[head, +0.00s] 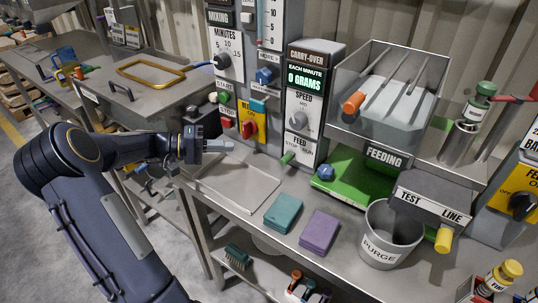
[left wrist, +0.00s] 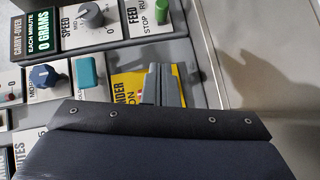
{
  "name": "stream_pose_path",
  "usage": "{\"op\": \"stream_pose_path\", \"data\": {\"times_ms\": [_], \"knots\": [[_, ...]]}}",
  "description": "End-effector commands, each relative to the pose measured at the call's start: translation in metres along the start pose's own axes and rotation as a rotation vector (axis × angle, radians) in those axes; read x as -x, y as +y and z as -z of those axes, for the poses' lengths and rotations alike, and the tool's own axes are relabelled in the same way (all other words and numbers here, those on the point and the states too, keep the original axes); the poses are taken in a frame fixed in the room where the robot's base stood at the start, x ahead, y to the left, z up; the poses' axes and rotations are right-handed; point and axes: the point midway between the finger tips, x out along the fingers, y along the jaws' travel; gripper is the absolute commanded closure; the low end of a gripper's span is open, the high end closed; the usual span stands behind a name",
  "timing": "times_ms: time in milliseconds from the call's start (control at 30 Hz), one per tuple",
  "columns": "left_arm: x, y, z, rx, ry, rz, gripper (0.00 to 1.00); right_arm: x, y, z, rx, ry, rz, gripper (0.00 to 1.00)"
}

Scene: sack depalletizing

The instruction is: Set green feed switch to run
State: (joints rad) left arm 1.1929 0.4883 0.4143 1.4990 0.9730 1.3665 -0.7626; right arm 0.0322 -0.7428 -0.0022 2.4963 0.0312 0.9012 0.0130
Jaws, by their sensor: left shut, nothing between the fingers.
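The green feed switch (head: 287,158) is a small lever at the foot of the carry-over panel (head: 306,108), under the FEED STOP/RUN label. In the head view it sticks out down and to the left, on the STOP side. In the left wrist view it shows as a green handle (left wrist: 162,14) at the top, beside the STOP and RUN words. My left gripper (head: 230,147) is shut and empty, to the left of the switch and apart from it. Its fingers (left wrist: 161,72) show in front of the yellow panel in the left wrist view. My right gripper is out of view.
A red switch (head: 249,128) on the yellow panel and a red button (head: 226,122) lie close to my left gripper. A bare metal tray (head: 238,185) lies below it.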

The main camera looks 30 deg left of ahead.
Motion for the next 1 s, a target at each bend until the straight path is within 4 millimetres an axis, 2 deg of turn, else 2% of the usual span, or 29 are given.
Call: {"op": "stream_pose_path", "data": {"times_ms": [167,567,700,1000], "knots": [[-0.020,0.001,-0.001,0.001,-0.004,-0.002,1.00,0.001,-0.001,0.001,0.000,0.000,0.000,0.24],[-0.103,0.001,-0.001,0.002,-0.005,-0.002,1.00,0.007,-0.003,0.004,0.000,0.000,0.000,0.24],[-0.116,0.001,-0.018,0.004,-0.004,0.000,1.00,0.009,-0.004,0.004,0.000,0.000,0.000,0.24],[-0.128,0.000,-0.029,0.001,-0.002,0.000,1.00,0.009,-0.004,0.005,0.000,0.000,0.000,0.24]]}}
